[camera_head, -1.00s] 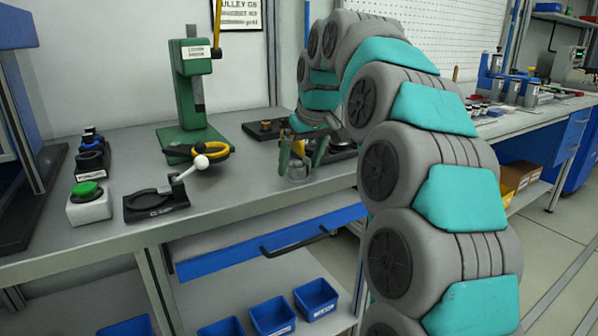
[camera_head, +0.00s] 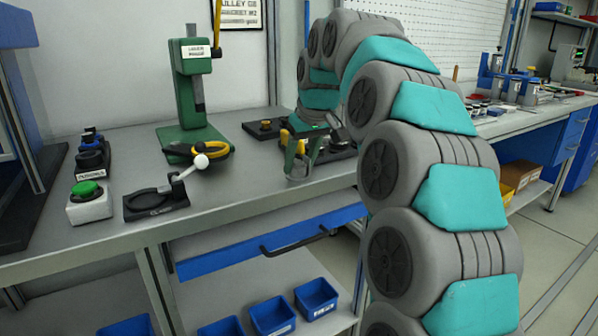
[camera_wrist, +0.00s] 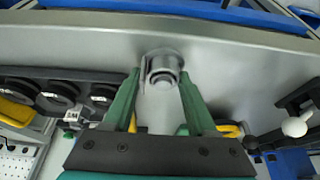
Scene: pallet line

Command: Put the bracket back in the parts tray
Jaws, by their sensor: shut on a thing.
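The bracket, a small grey metal piece with a round boss (camera_wrist: 162,66), is between the green fingertips of my gripper (camera_wrist: 158,78) in the wrist view. In the head view my gripper (camera_head: 301,158) points down at the front of the bench, shut on the bracket (camera_head: 298,171). Whether the bracket still touches the bench top is hard to tell. A long dark tray with round dark recesses or parts lies just behind my gripper, partly hidden by my arm (camera_head: 262,129). It also shows at the left of the wrist view (camera_wrist: 77,92). I cannot tell if it is the parts tray.
A green press (camera_head: 192,100) with a yellow ring stands left of my gripper. A black fixture with a white-knobbed lever (camera_head: 155,203) and a green button box (camera_head: 89,203) stand farther left. The bench's front edge is close. Blue bins (camera_head: 272,315) sit below.

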